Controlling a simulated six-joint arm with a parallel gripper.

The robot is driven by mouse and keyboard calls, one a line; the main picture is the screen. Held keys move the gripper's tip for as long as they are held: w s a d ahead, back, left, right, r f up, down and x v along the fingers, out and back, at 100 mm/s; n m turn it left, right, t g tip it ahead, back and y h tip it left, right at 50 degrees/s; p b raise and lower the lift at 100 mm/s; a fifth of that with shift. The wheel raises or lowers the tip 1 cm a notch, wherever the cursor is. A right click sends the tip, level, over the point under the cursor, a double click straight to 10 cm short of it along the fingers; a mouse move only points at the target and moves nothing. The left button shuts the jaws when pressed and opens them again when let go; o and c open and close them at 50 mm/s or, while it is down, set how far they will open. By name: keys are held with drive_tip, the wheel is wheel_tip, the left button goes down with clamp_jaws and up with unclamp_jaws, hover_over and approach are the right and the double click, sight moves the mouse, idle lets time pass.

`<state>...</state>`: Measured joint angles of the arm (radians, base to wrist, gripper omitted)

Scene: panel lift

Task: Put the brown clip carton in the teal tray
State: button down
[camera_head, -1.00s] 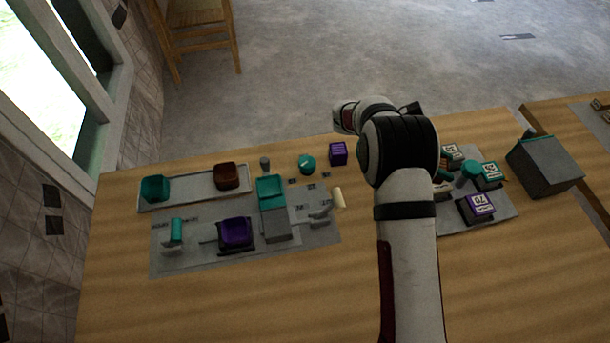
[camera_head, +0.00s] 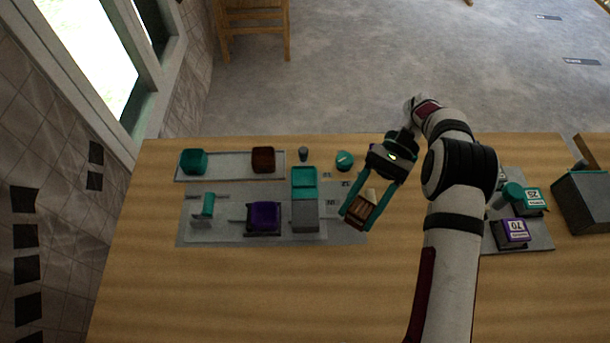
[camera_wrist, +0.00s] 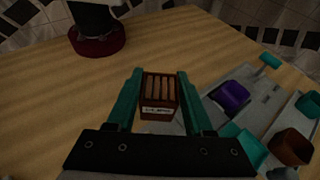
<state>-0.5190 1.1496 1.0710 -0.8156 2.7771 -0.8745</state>
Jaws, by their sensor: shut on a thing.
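My gripper (camera_head: 362,219) is shut on the brown clip carton (camera_head: 360,209), holding it above the table just right of the grey mat. In the wrist view the carton (camera_wrist: 158,96) sits between the teal fingers, its slatted top and a white label showing. A small teal open tray (camera_head: 194,161) stands at the left end of a long grey base, well left of my gripper; it also shows at the right edge of the wrist view (camera_wrist: 308,104).
A dark brown tray (camera_head: 264,160) shares the grey base. A grey cup (camera_head: 303,154) and teal round piece (camera_head: 344,160) stand behind. Labelled boxes (camera_head: 512,233) are right. The front table is clear.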

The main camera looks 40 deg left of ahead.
drive_tip(key=shift+a+r+m+y, duration=0.15)
drive_tip(key=shift+a+m+y, duration=0.25)
drive_tip(key=shift+m+y, duration=0.25)
drive_tip(key=w+a+r+m+t+y, duration=0.1)
drive_tip(key=w+a+r+m+y, duration=0.1)
drive_tip(key=w+a+m+y, duration=0.25)
drive_tip(key=m+t+y, duration=0.3)
drive_tip(key=m+y, duration=0.2)
hover_over(302, 178)
drive_tip(key=f, duration=0.3)
drive_tip(key=shift+w+d+f, duration=0.15)
drive_tip(key=shift+d+f, duration=0.05)
drive_tip(key=shift+f, duration=0.1)
drive_tip(key=shift+a+f, duration=0.25)
drive_tip(key=shift+f, duration=1.95)
drive_tip(key=c, duration=0.6)
unclamp_jaws()
drive_tip(key=shift+f, duration=0.15)
